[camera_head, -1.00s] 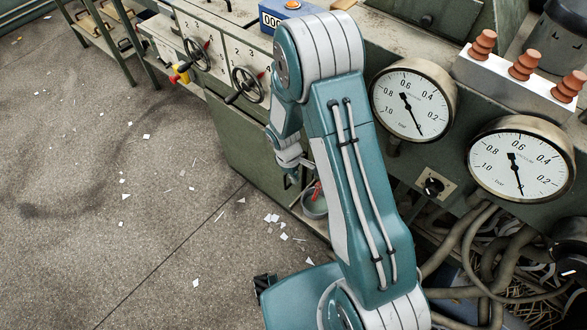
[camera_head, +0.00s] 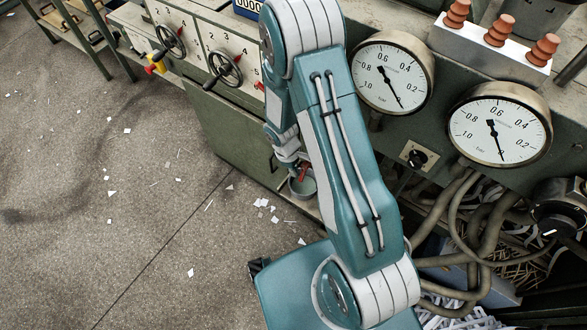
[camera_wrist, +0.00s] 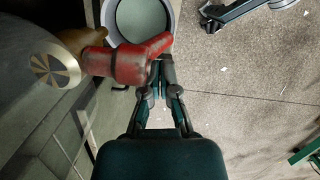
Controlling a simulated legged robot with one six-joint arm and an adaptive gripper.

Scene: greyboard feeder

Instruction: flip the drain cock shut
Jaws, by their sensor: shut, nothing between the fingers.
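The drain cock has a red lever (camera_wrist: 120,62) on a brass body (camera_wrist: 78,40), seen close in the wrist view at the upper left. In the head view the red lever (camera_head: 303,172) is a small patch beside my arm. My gripper (camera_wrist: 160,66) is shut and empty, with its fingertips at the lever's right end. They look in contact or very close; I cannot tell which. A grey cup (camera_wrist: 140,20) with a pale green inside lies beyond the lever, and it shows in the head view (camera_head: 302,187) too. My arm partly hides the cock there.
A green cabinet panel (camera_wrist: 35,110) stands close on the left in the wrist view. Two round gauges (camera_head: 392,75) and thick hoses (camera_head: 455,215) are right of my arm in the head view. Handwheels (camera_head: 222,68) sit on the left panel. The floor on the left is open, with paper scraps.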

